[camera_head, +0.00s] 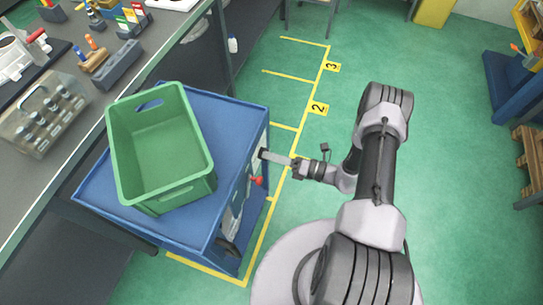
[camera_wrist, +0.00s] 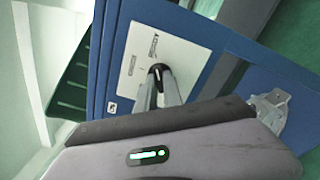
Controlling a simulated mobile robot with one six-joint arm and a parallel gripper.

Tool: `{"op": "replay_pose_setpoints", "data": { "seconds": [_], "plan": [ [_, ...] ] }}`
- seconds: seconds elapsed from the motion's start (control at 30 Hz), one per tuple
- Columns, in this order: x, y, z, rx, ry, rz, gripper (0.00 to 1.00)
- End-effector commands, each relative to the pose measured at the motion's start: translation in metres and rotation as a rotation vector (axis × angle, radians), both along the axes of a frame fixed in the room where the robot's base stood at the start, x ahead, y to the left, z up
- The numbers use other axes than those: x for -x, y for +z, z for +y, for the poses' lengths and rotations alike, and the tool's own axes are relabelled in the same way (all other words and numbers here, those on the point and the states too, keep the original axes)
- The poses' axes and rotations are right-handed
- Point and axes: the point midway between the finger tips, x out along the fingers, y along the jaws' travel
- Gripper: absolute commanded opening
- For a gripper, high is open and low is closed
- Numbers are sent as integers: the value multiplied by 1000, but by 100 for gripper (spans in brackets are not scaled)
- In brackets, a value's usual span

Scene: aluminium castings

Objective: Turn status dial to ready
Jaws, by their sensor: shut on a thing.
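The status dial (camera_wrist: 158,72) is a small dark knob on a pale label plate (camera_wrist: 150,50) on the side of the blue cart. In the wrist view the two fingertips of my gripper (camera_wrist: 163,88) are closed around the dial. The print on the plate is too small to read, so I cannot tell which mark the dial points to. In the head view my gripper (camera_head: 264,155) reaches the right side of the blue cart (camera_head: 232,110); the dial itself is hidden there.
A green crate (camera_head: 190,193) stands on the cart. A red part (camera_head: 257,181) sticks out of the cart's side below my gripper. A grey workbench (camera_head: 60,195) with tools stands at the left.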

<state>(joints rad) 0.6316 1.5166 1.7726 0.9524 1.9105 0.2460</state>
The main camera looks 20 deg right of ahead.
Motion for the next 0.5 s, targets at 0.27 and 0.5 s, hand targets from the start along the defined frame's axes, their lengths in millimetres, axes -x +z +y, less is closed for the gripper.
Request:
{"op": "replay_pose_setpoints", "data": {
  "seconds": [0.27, 0.5],
  "plan": [
    [1, -1, 1, -29, 3, 42, 0],
    [1, -1, 1, -31, 3, 45, 0]
  ]
}}
